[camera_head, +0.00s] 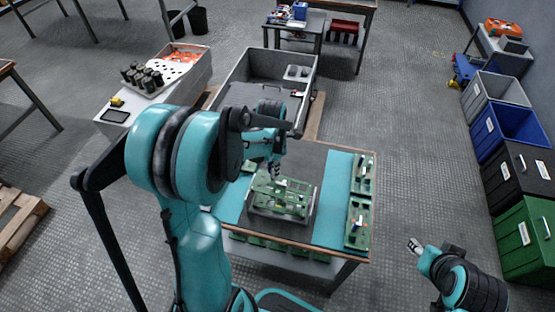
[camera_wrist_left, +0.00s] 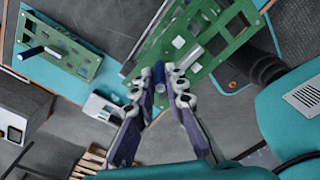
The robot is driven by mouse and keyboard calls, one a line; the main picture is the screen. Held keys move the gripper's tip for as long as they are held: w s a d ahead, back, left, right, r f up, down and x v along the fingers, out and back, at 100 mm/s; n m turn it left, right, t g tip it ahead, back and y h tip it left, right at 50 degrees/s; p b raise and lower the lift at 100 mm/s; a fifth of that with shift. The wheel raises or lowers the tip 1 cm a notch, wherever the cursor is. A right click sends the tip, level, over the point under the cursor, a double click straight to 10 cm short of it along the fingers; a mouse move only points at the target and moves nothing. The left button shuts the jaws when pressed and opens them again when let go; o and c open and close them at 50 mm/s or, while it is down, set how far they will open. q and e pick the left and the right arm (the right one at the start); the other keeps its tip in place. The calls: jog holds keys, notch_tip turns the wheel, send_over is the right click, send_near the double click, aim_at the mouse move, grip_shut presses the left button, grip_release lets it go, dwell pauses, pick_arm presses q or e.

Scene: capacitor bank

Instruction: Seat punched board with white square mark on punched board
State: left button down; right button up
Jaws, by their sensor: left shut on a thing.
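My left gripper (camera_head: 275,172) is over the middle of the blue-topped work table. In the left wrist view, its fingers (camera_wrist_left: 166,82) are closed around a dark blue post beside a green punched board (camera_wrist_left: 225,58). This board hangs close to the fingers and has pale marks; I cannot tell if one is the white square mark. In the head view, green boards (camera_head: 290,203) show under the gripper at a grey fixture (camera_head: 263,213); they overlap, so I cannot tell whether they touch. My right gripper (camera_head: 415,246) is off the table's right side; its jaws are too small to read.
More green boards with posts lie at the table's right edge (camera_head: 362,175), (camera_head: 357,228). A grey bin (camera_head: 240,75) stands behind the table. A white bench with black cylinders (camera_head: 143,78) is at left. Coloured crates (camera_head: 510,130) line the right. Floor between is clear.

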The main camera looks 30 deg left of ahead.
aim_at(273, 183)
pick_arm(q)
jog(key=shift+w+a+n, duration=0.1)
jog(key=shift+a+n, duration=0.05)
jog(key=shift+n, duration=0.25)
jog(key=shift+f+b, duration=2.4)
jog(key=shift+f, duration=0.7)
jog(key=shift+f+b, duration=1.2)
jog(key=shift+f, duration=0.1)
jog(key=c, duration=1.5)
grip_release()
